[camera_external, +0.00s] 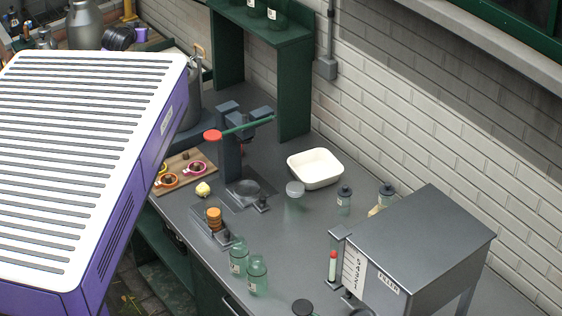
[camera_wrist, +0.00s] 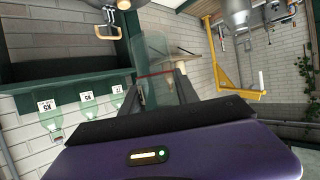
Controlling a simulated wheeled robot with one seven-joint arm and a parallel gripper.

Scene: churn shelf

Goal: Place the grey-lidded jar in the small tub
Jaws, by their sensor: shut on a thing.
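The tub's inside looks empty. In the wrist view, my gripper (camera_wrist: 160,92) is shut on a clear greenish glass jar (camera_wrist: 152,52), with a thin red line across it. I cannot see a lid on this held jar. My gripper does not show in the external view.
Dark-lidded jars (camera_external: 344,201) stand right of the tub. A press with a red-ended lever (camera_external: 229,160) is left of it. Glass jars (camera_external: 257,277) stand near the front edge. A grey metal box (camera_external: 420,245) takes up the right. A green shelf (camera_external: 294,95) rises behind.

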